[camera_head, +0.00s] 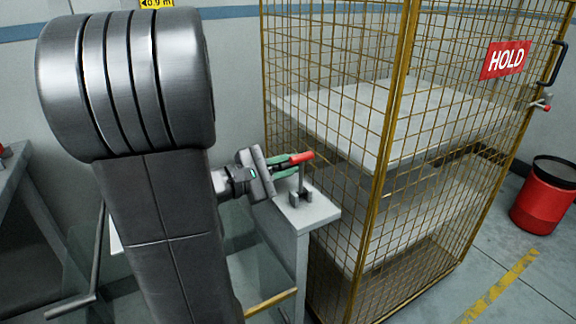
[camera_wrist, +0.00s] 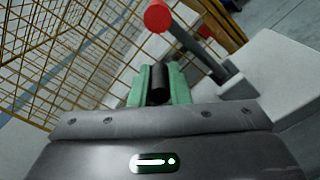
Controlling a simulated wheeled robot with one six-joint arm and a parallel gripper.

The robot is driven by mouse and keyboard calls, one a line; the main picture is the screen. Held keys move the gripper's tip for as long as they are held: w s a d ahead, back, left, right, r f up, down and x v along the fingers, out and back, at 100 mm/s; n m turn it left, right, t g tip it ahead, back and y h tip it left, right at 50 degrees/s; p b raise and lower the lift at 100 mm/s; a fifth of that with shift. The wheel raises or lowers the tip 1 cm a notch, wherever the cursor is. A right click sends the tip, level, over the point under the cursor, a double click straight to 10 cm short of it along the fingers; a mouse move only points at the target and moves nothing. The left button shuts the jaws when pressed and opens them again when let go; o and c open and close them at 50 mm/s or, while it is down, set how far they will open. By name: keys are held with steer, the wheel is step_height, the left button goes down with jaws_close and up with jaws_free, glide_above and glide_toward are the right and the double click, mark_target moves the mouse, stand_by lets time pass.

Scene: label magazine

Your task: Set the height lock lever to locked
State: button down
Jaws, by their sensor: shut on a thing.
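The lever has a red grip (camera_head: 301,158) on a thin grey rod that rises from a small bracket (camera_head: 301,194) on a pale stand. In the wrist view the red grip (camera_wrist: 158,15) shows nearly end-on, above and beyond my fingertips, with its rod slanting down to the right. My gripper (camera_head: 280,163) has green fingers, beside the red grip in the head view. In the wrist view my gripper (camera_wrist: 160,85) is shut on a dark cylinder (camera_wrist: 160,84). The red grip appears apart from the fingers there. I cannot tell whether the dark cylinder belongs to the lever.
A yellow mesh cage (camera_head: 405,90) with shelves stands close on the right, bearing a red HOLD sign (camera_head: 506,61). The pale stand (camera_head: 312,215) is right beside it. A red bin (camera_head: 545,200) stands far right. My arm hides much of the left.

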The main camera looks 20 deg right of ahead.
steer(key=c, duration=1.4)
jaws_free()
steer(key=shift+o, duration=0.2)
steer(key=s+a+p, duration=0.1)
steer(key=s+a, duration=0.1)
steer(key=a, duration=1.1)
steer(key=shift+a, duration=0.35)
steer(key=shift+w+d, duration=0.1)
steer(key=shift+d, duration=0.05)
steer(key=shift+w+d+b, duration=0.15)
steer(key=shift+w+d, duration=0.15)
steer(key=shift+d, duration=1.85)
steer(key=shift+w+d+b, duration=0.2)
steer(key=shift+w+d, duration=0.1)
steer(key=shift+d, duration=1.85)
steer(key=shift+w+d+b, duration=0.15)
steer(key=shift+w+d, duration=0.15)
steer(key=shift+d, duration=1.85)
steer(key=shift+a, duration=0.1)
